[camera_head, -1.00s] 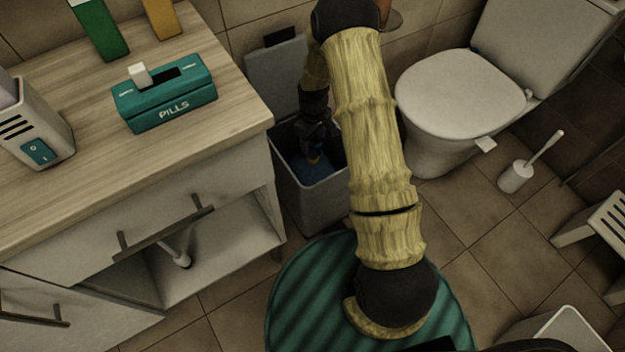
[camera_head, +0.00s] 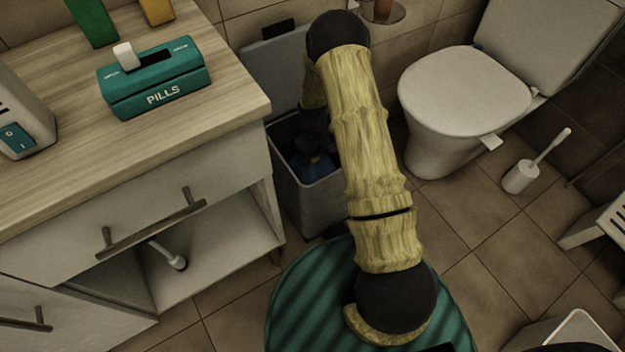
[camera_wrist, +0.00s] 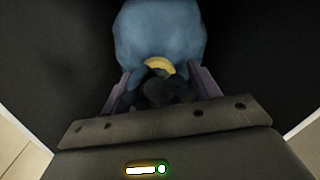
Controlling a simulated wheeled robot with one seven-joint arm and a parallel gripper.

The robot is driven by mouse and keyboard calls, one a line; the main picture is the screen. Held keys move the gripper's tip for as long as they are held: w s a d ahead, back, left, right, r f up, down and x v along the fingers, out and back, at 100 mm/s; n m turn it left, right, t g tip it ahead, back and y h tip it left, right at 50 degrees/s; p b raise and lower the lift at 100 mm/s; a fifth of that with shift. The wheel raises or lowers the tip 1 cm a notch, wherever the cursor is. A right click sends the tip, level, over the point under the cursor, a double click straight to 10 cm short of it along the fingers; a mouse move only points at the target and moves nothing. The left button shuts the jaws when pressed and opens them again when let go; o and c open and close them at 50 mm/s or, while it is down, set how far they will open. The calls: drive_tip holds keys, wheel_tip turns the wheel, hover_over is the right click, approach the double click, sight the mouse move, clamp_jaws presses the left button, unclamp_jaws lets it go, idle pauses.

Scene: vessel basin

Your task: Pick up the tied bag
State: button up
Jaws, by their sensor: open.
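The tied bag (camera_wrist: 160,35) is blue with a yellow tie (camera_wrist: 158,65) at its neck. It lies inside the grey bin (camera_head: 312,205), and only a small blue part of the bag (camera_head: 318,170) shows in the head view. My gripper (camera_wrist: 160,85) is down inside the bin with its fingers apart, one on each side of the bag's dark gathered neck, just below the yellow tie in the wrist view. Whether the fingers touch the neck is too dark to tell. In the head view my arm partly hides the bin and gripper.
The bin's raised lid (camera_head: 275,75) leans at the wall. A wooden-topped cabinet (camera_head: 225,105) stands close on the left, with a teal pills box (camera_head: 155,85) on it. A toilet (camera_head: 465,95) and brush (camera_head: 520,178) stand to the right, with open tiled floor in front.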

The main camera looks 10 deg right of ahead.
drive_tip(key=shift+f, duration=0.4)
drive_tip(key=shift+r, duration=0.1)
clamp_jaws()
